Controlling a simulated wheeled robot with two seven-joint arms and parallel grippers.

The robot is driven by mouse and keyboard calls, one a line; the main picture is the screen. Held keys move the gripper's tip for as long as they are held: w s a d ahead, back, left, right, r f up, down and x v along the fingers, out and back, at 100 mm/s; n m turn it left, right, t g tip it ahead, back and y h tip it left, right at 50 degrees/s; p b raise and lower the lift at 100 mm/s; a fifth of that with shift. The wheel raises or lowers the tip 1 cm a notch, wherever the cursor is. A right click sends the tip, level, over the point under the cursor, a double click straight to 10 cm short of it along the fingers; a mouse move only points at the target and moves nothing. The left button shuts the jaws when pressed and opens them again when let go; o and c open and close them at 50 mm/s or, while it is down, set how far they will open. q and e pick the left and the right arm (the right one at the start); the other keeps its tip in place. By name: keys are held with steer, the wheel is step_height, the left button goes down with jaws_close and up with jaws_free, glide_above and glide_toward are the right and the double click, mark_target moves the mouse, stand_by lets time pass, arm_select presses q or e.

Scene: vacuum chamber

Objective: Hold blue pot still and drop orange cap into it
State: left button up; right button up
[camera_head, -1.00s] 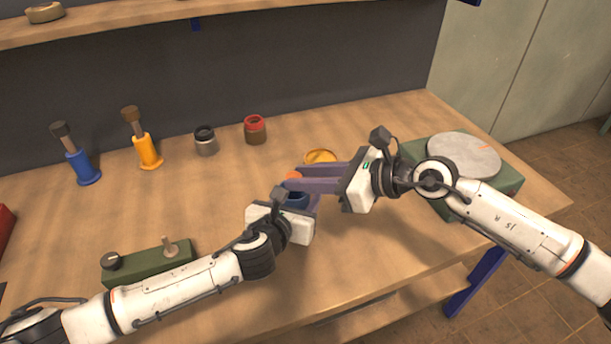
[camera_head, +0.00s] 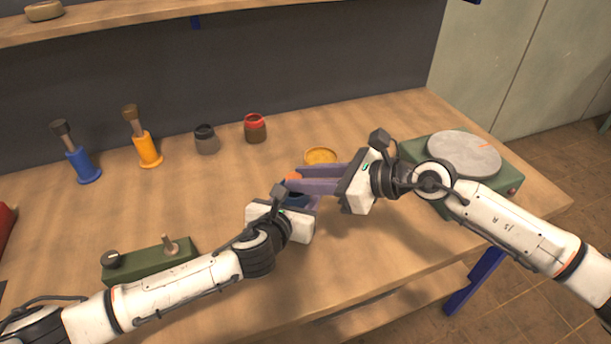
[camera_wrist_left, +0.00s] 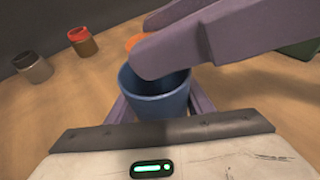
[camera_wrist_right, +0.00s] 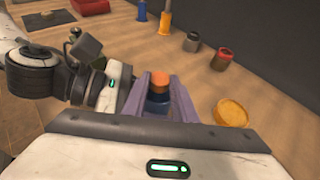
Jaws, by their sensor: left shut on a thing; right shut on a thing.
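The blue pot (camera_wrist_left: 158,92) stands open side up between the fingers of my left gripper (camera_wrist_left: 158,105), which is shut on it. In the head view the pot (camera_head: 297,200) is mostly hidden by the grippers. The orange cap (camera_wrist_right: 160,79) is between the fingertips of my right gripper (camera_wrist_right: 160,85), shut on it. In the left wrist view the cap (camera_wrist_left: 136,41) shows above the far part of the pot's rim, partly hidden by a purple finger. In the head view my right gripper (camera_head: 294,181) reaches in from the right, just above the pot.
A yellow round lid or dish (camera_head: 320,155) lies just behind the grippers. Grey (camera_head: 206,140) and red-topped (camera_head: 255,129) jars stand farther back. A green box with a grey disc (camera_head: 464,154) is right, a green block (camera_head: 148,262) front left. The middle left is clear.

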steer(key=o, duration=1.5)
steer(key=shift+r, duration=2.45)
arm_select(q)
steer(key=o, duration=1.1)
steer(key=shift+o, duration=0.2)
